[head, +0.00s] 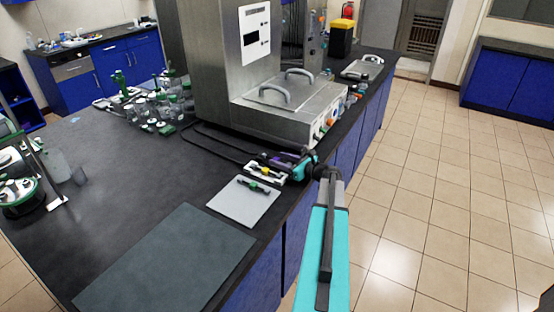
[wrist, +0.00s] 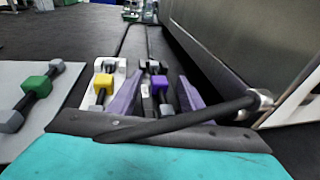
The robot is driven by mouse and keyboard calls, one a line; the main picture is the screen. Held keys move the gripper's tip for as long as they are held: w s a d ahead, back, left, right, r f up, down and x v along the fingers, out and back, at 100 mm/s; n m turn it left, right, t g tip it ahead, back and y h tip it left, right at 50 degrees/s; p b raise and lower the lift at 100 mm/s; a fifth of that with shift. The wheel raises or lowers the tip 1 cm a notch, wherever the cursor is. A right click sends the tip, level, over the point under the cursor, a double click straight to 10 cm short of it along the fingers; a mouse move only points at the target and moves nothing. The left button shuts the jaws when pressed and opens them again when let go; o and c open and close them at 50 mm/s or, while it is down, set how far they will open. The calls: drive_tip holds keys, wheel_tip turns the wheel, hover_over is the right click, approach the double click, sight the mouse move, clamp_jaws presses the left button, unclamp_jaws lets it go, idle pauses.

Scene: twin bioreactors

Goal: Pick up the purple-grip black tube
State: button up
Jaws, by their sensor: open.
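My gripper (wrist: 160,92) is open, one finger on each side of the tube, with visible gaps. I cannot tell how far above the tube the fingertips are.
A yellow-grip tube (wrist: 102,83) sits close left in the holder. A green-grip tube (wrist: 36,84) lies on a light grey mat (head: 243,205). The steel bioreactor housing (head: 270,115) stands just behind. Black hoses run along its base.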

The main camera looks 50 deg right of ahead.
drive_tip(key=shift+c, duration=0.6)
clamp_jaws()
drive_tip(key=shift+r, duration=0.1)
drive_tip(key=shift+r+b, duration=0.4)
drive_tip(key=shift+r, duration=0.3)
drive_tip(key=shift+r+b, duration=0.35)
drive_tip(key=shift+r, duration=0.5)
drive_tip(key=s+a+b, duration=0.1)
drive_tip(key=s, duration=0.3)
drive_tip(key=s+a+r+b, duration=0.1)
drive_tip(key=s, duration=0.4)
drive_tip(key=s+b, duration=0.1)
drive_tip(key=s, duration=0.4)
drive_tip(key=shift+s+a+r, duration=0.2)
drive_tip(key=shift+a+r, duration=0.05)
drive_tip(key=shift+a, duration=0.15)
drive_tip(key=shift+s+a+r, duration=0.1)
drive_tip(key=shift+s, duration=0.6)
